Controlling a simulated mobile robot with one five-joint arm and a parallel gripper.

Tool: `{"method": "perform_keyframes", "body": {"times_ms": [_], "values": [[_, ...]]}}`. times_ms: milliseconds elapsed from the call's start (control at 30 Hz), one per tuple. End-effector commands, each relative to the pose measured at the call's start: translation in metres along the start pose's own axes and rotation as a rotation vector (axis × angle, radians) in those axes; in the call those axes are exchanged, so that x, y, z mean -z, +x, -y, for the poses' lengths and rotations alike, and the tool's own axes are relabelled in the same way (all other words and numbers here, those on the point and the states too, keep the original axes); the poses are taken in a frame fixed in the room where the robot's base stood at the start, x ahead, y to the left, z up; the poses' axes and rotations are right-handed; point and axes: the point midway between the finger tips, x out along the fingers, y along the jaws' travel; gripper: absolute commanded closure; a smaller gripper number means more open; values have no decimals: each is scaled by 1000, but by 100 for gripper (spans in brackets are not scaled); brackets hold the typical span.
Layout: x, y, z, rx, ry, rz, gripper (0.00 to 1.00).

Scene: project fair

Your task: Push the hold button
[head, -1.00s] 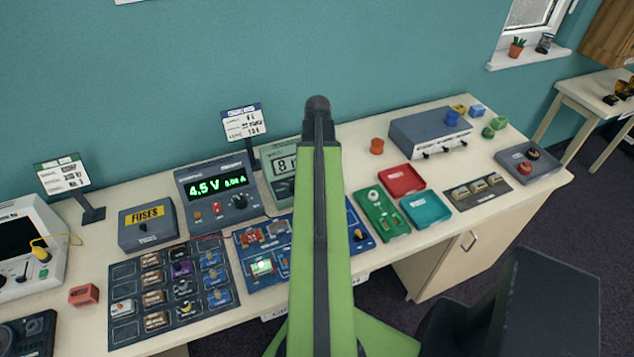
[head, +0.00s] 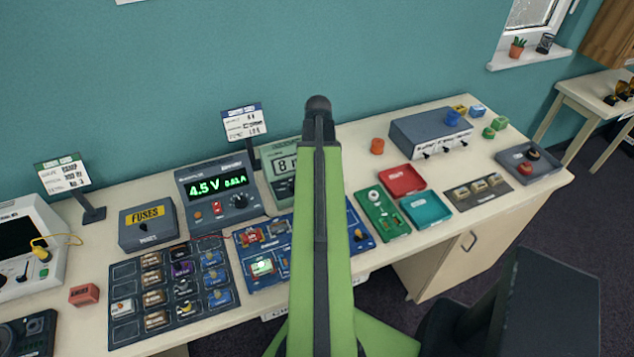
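No hold button can be made out. A meter with a pale display (head: 288,164) stands at the back of the table, its right part hidden behind my green arm. My arm rises through the middle of the head view. My gripper is not visible, so its state does not show.
A fuse box (head: 146,222), a dark tray of several parts (head: 123,330) and a blue circuit board (head: 268,278) lie on the left. Red (head: 402,181) and teal (head: 427,209) trays and a grey box (head: 430,133) stand on the right. Some bare tabletop shows at the front left.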

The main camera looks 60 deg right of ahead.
Motion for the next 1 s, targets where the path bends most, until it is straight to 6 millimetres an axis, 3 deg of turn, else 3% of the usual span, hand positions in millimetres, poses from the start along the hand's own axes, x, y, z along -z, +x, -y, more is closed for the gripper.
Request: {"method": "perform_keyframes", "body": {"times_ms": [1000], "values": [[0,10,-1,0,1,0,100]]}}
